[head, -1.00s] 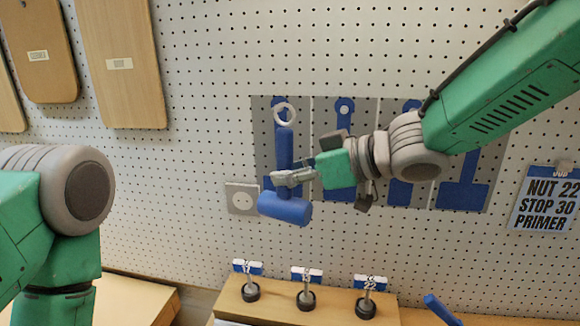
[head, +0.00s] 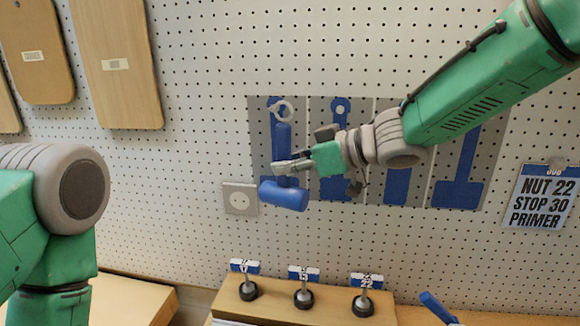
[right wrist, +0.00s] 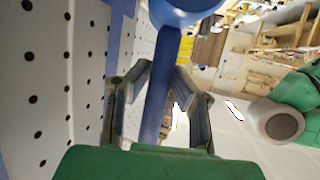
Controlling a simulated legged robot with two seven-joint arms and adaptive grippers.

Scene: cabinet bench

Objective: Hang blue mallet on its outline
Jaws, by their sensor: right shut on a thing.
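The blue mallet (head: 283,194) hangs head down in front of the leftmost outline on the grey panel, in the head view. Its handle points up and ends in a pale ring (head: 280,111) near the top of that blue outline (head: 273,104). My right gripper (head: 285,168) is shut on the handle just above the head. In the right wrist view the blue handle (right wrist: 158,88) runs between the two fingers, with the pegboard close on the left. Whether the ring sits on a peg cannot be told. My left gripper is out of view; only part of that arm shows.
Other blue tool outlines (head: 458,185) fill the panel to the right, partly behind my right arm. A wall socket (head: 240,198) is left of the mallet head. Below stands a wooden ledge (head: 330,311) with several black-based posts. Boards hang upper left.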

